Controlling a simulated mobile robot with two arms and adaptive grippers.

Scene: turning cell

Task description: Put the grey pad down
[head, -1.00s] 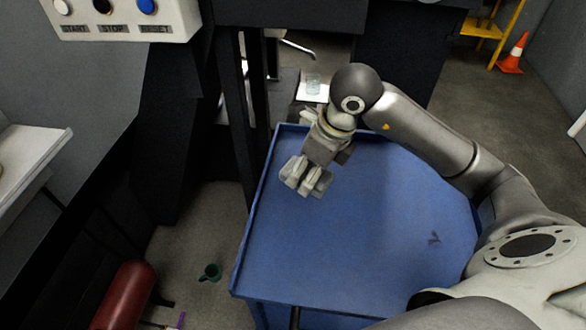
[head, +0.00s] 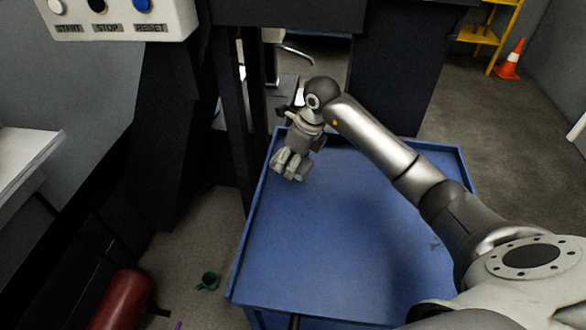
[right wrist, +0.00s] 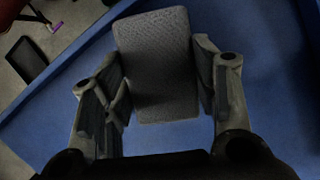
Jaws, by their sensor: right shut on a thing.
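The grey pad (right wrist: 155,60) is a textured block with rounded corners, held between the fingers of my right gripper (right wrist: 160,88) in the right wrist view. My right gripper also shows in the head view (head: 290,172), shut on the pad above the far left part of the blue table (head: 340,230). Its fingers hide most of the pad there. I cannot tell the exact gap between pad and table. My left gripper is in neither view.
The blue table has a raised rim, and its top is mostly clear. Dark machine posts stand just past its far left edge. A green cup (head: 208,281) and a red cylinder (head: 121,298) are on the floor to the left. An orange cone (head: 511,60) stands far right.

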